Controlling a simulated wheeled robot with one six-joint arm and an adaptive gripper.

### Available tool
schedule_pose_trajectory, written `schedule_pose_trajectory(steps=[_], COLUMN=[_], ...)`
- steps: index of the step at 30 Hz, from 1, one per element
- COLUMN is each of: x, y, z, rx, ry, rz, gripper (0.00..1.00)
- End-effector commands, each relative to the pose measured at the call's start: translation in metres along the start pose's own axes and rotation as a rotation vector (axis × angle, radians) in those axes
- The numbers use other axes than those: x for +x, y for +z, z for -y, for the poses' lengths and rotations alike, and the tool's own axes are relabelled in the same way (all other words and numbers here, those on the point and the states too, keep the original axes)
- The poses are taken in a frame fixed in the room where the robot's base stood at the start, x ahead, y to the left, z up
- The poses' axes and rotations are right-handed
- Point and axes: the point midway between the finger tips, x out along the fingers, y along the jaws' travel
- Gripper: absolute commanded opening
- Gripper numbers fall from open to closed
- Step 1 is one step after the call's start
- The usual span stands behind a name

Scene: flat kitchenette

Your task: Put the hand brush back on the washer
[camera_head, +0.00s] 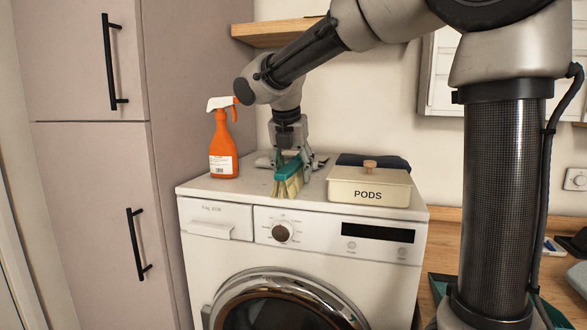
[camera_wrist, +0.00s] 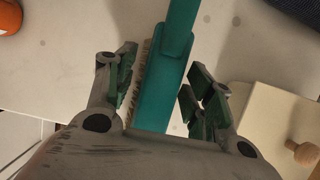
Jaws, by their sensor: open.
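The hand brush (camera_head: 288,178) has a teal back and pale bristles. It is on the top of the white washer (camera_head: 230,188), near the front edge, between the spray bottle and the box. In the wrist view the teal brush (camera_wrist: 166,85) runs lengthwise between the fingers, with its bristles on the left side. My gripper (camera_head: 290,162) is open around the brush, and the wrist view shows gaps between the brush and both fingers (camera_wrist: 160,88). Part of the brush is hidden behind my gripper in the head view.
An orange spray bottle (camera_head: 223,150) stands left of the brush. A cream PODS box (camera_head: 350,188) with a wooden knob stands close on the right, with a dark folded cloth (camera_head: 385,161) behind it. A wooden shelf (camera_head: 275,34) hangs above. A tall cabinet (camera_head: 85,180) is at left.

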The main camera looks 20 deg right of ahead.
Motion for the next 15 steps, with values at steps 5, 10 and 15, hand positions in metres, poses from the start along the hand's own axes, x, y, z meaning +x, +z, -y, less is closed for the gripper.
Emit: schedule_pose_trajectory(steps=[5, 10, 15], x=[-0.006, -0.035, -0.076], y=[0.003, 0.006, 0.005], z=[0.0, -0.002, -0.001], rx=[0.001, 0.0, 0.0], ry=[0.002, 0.006, 0.006], rz=[0.002, 0.004, 0.004], gripper=[0.53, 0.53, 0.53])
